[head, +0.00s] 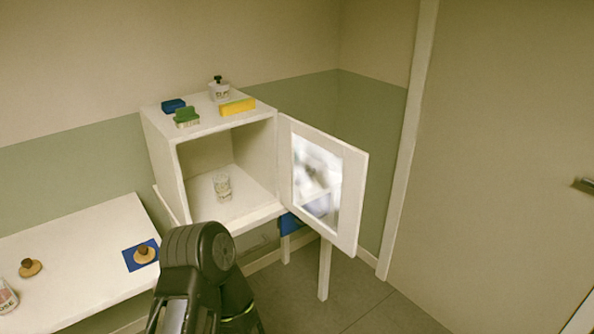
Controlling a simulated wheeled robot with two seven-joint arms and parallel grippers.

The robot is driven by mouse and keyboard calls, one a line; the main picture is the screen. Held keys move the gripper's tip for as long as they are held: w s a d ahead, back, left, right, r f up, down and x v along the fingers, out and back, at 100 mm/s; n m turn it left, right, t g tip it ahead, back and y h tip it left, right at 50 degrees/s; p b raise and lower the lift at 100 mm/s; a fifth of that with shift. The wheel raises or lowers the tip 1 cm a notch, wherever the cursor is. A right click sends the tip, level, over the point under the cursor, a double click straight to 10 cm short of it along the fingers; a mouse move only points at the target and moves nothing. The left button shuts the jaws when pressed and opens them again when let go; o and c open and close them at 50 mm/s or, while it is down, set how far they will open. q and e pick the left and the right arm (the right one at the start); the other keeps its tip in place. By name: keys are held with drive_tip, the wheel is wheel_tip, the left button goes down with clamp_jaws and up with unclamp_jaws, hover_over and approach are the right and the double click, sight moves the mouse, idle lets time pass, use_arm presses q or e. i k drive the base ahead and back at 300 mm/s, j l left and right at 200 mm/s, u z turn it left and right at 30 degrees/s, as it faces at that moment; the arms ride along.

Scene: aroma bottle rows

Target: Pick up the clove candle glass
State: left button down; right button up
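A small clear glass (222,186) with a pale printed label stands upright on the floor of the open white cabinet (159,165); I cannot read its label, so I cannot tell if it is the clove one. Another labelled glass (6,297) is cut off by the left picture edge on the low white table, its label ending in "OSE". A dark link of one of my arms rises at the bottom, in front of and below the cabinet. No gripper fingers show in the head view.
The cabinet door (354,205) stands open to the right. On the cabinet top are a stoppered bottle (219,91), a yellow block (237,106), a green brush (187,117) and a blue block (173,105). The white table (75,246) holds two knobbed wooden lids, one on a blue mat (131,264).

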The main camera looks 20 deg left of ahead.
sight(222, 186)
drive_tip(key=i+l+u, duration=0.15)
drive_tip(key=i+u, duration=0.3)
drive_tip(key=i+l+u, duration=0.25)
drive_tip(key=u, duration=0.2)
drive_tip(key=i+l+u, duration=0.25)
drive_tip(key=l+u, duration=0.15)
drive_tip(key=l, duration=0.15)
drive_tip(key=i+l+u, duration=0.2)
drive_tip(key=l+u, duration=0.15)
drive_tip(key=l, duration=0.25)
drive_tip(key=i+l+u, duration=0.1)
drive_tip(key=l+u, duration=0.3)
drive_tip(key=l, duration=0.2)
drive_tip(key=l+u, duration=0.35)
drive_tip(key=l, duration=0.3)
drive_tip(key=j+z, duration=0.85)
drive_tip(key=j, duration=0.2)
drive_tip(key=k+j+z, duration=0.15)
drive_tip(key=j+z, duration=0.3)
drive_tip(key=k+j+z, duration=0.2)
drive_tip(key=j+z, duration=0.2)
